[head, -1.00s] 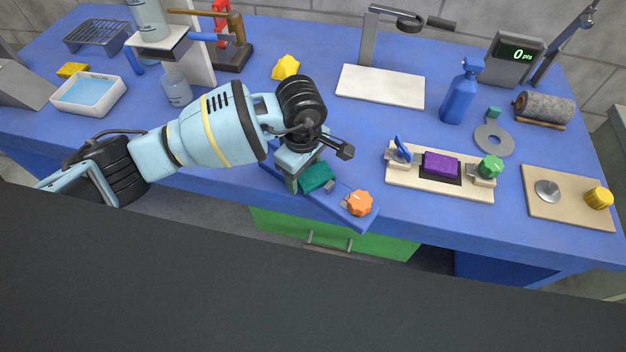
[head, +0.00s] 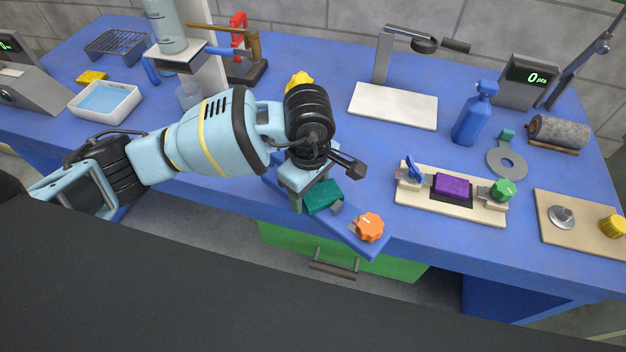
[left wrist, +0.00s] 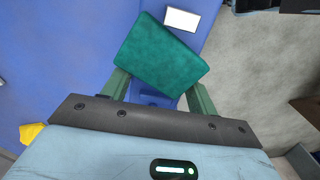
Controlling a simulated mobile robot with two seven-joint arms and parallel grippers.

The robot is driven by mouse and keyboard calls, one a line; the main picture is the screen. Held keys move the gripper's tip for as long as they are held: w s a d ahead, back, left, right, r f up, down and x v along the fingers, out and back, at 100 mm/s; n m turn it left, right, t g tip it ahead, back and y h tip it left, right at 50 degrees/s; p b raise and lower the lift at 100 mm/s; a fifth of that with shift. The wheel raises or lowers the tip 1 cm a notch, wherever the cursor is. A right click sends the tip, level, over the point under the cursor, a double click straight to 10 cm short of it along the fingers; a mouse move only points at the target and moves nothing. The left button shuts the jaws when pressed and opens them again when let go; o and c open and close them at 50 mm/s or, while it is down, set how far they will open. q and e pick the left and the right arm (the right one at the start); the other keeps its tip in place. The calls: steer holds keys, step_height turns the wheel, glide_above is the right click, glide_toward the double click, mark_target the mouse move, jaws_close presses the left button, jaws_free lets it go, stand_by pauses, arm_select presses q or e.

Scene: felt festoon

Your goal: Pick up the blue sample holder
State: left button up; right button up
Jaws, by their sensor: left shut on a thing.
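The blue sample holder (head: 348,231) is a long blue bar with an orange knob (head: 369,228) at its near end and a teal block (head: 322,197) on it. Its near end reaches out past the table's front edge. My left gripper (head: 312,192) is at the holder's far part, beside the teal block. In the left wrist view the two green fingers (left wrist: 158,92) stand apart below the teal block (left wrist: 160,53), shut on the blue holder; the block hides part of the contact. I cannot tell whether the holder is lifted. My right gripper is not in view.
A cream holder (head: 480,212) with a purple block (head: 452,186) and green knob stands to the right. Further right is a tan board (head: 590,236). A white plate stand (head: 395,108) and blue bottle (head: 471,120) are behind. A white tray (head: 134,99) is at left.

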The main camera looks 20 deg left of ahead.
arm_select(q)
steer(key=s+r, duration=0.1)
steer(key=s, duration=1.2)
steer(key=shift+r, duration=0.15)
